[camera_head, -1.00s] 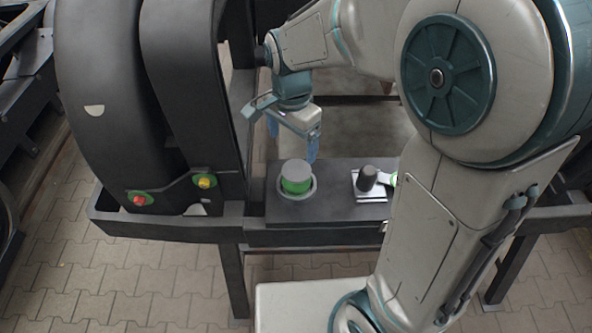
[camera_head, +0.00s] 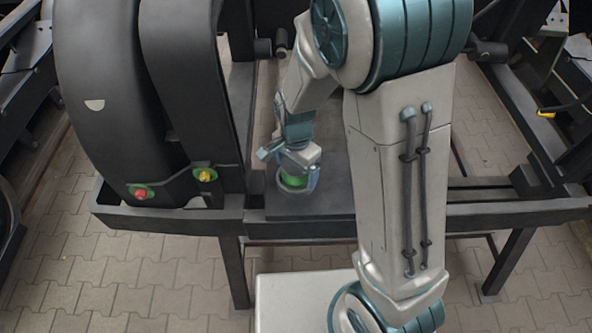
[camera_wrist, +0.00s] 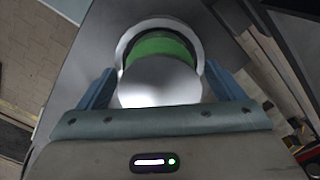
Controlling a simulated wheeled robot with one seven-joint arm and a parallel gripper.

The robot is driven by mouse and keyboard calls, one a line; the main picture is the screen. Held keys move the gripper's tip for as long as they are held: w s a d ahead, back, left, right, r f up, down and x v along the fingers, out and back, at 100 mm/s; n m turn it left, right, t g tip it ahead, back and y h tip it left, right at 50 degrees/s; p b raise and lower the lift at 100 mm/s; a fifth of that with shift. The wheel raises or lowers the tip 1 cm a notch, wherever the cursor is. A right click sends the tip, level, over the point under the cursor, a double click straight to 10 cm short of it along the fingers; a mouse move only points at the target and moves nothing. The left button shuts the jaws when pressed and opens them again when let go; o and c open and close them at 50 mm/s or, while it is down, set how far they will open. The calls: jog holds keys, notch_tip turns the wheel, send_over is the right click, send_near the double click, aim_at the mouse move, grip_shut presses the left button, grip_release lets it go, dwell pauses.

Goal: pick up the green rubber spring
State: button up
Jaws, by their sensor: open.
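The green rubber spring (camera_head: 293,182) stands upright in a grey ring holder on a dark plate, low in front of my gripper. In the wrist view the green rubber spring (camera_wrist: 163,47) shows its green side and a pale grey round top, with the pale ring (camera_wrist: 122,42) curving around its far side. My gripper (camera_head: 298,180) is over the spring, pointing down. In the wrist view the blue fingers of my gripper (camera_wrist: 163,88) are apart, one on each side of the spring's grey top. Whether they touch it cannot be told.
The dark plate (camera_head: 335,190) lies on a black frame beam (camera_head: 480,214). Large black curved parts (camera_head: 100,90) stand to the left, with a red knob (camera_head: 139,194) and a yellow knob (camera_head: 205,175) beside them. My arm hides the plate's right part.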

jog(key=shift+f, duration=0.2)
jog(key=c, duration=1.3)
jog(key=shift+c, duration=0.2)
jog(key=shift+r, duration=0.1)
